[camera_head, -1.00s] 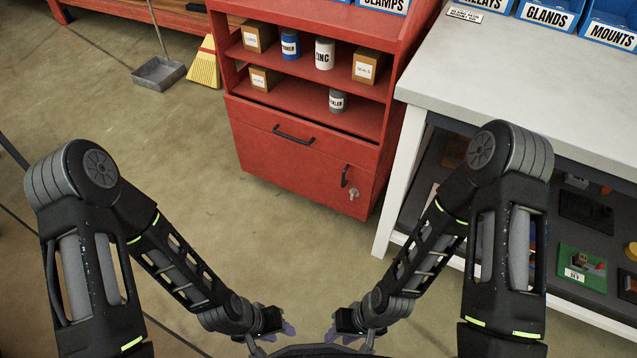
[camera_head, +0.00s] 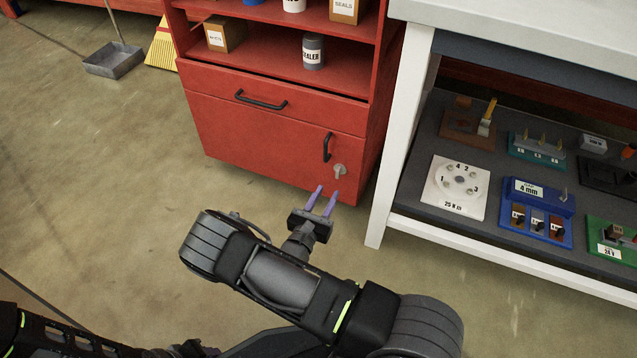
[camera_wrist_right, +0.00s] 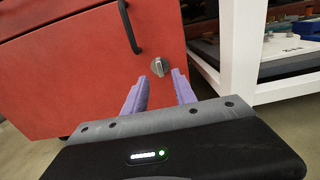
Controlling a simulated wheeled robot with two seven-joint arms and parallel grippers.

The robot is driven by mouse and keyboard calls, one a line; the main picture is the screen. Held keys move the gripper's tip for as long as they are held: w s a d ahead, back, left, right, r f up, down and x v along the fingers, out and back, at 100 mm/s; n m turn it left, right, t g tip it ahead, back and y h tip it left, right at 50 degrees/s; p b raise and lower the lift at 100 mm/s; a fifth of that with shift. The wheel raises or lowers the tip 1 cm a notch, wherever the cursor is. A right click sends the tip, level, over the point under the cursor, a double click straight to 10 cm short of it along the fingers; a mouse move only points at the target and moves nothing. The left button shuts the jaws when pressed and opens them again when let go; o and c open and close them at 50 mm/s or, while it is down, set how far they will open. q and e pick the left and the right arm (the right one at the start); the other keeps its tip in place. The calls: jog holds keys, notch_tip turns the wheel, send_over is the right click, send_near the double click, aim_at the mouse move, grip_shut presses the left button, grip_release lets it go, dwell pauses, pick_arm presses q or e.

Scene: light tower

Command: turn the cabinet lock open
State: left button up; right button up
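The red cabinet (camera_head: 270,140) stands ahead with its lower door shut. The lock (camera_head: 340,171) is a small silver knob on that door, below the black door handle (camera_head: 327,147). It also shows in the right wrist view (camera_wrist_right: 159,67), beyond the fingertips. My right gripper (camera_head: 327,190) is open and empty, its two purple fingers pointing at the door just below and left of the lock in the head view. In the right wrist view the gripper (camera_wrist_right: 162,80) has its fingers spread, apart from the lock.
A white-legged workbench (camera_head: 397,130) stands close to the right of the cabinet. Its dark lower shelf (camera_head: 420,205) holds several fixtures. A drawer handle (camera_head: 262,101) sticks out above the door.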

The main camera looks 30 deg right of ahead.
aim_at(337, 173)
jog(key=shift+w+a+r, duration=0.1)
jog(key=shift+w+r, duration=0.05)
jog(key=b+x, duration=0.1)
jog(key=x, duration=0.2)
jog(key=b+x, duration=0.2)
jog(key=x, duration=0.2)
jog(key=shift+f, duration=0.2)
jog(key=shift+w+d+r, duration=0.15)
jog(key=shift+w+d, duration=0.1)
jog(key=shift+d, duration=0.1)
jog(key=shift+c, duration=0.2)
grip_shut()
